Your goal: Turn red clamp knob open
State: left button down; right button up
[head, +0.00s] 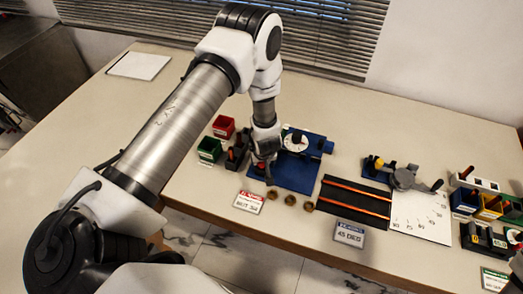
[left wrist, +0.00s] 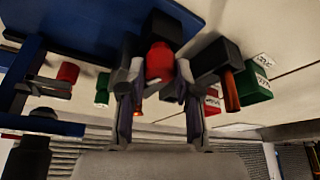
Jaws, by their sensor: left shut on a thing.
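The red clamp knob (left wrist: 158,62) shows in the left wrist view on a dark block, between the two fingers of my left gripper (left wrist: 157,100). The fingers are closed on its sides. In the head view my left gripper (head: 263,165) reaches down at the left part of the blue rig plate (head: 295,180), and the knob is mostly hidden by it. A white round dial (head: 296,141) stands on the plate just right of the gripper. I cannot tell the knob's turned angle. My right gripper cannot be made out.
A red bin (head: 223,127) and a green bin (head: 209,151) stand left of the rig. Several brown nuts (head: 290,199) and a red-lettered card (head: 249,202) lie in front. A black tray with orange strips (head: 353,204) lies to the right.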

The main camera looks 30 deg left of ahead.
pick_arm(q)
jog(key=shift+w+n+g+y+p, duration=0.15)
jog(key=shift+n+g+y+p, duration=0.35)
jog(key=shift+n+p, duration=1)
jog(key=c, duration=0.8)
grip_release()
jog(key=v, duration=1.2)
jog(key=shift+a, duration=0.1)
